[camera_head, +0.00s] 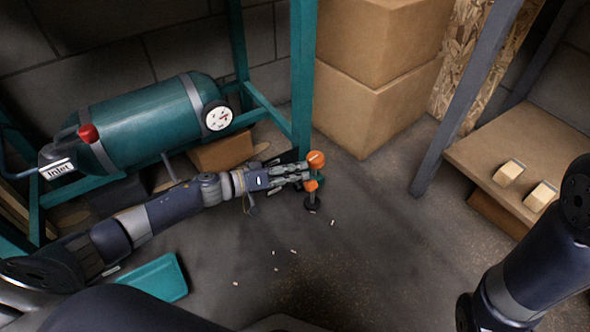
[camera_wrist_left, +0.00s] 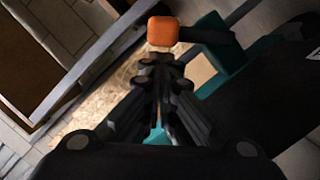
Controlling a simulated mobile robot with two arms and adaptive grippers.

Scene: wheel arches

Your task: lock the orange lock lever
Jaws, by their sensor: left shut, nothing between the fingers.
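The orange lock lever (camera_head: 316,159) is at the foot of a teal post, with a second orange part (camera_head: 311,185) just below it. In the left wrist view the orange end (camera_wrist_left: 162,30) sits on a dark rod that runs right toward teal metal. My left gripper (camera_head: 305,173) is shut and empty, its fingertips close beside the orange parts. In the left wrist view the shut fingertips (camera_wrist_left: 160,62) point at the orange end, just below it in the picture. I cannot tell whether they touch. My right gripper is out of view.
A teal tank (camera_head: 150,122) with a gauge (camera_head: 217,116) and red knob (camera_head: 88,133) lies in the teal frame behind my left arm. Cardboard boxes (camera_head: 370,105) stand behind the post. A wooden shelf (camera_head: 500,150) is at right. A teal tray (camera_head: 160,278) lies front left. The middle floor is mostly clear.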

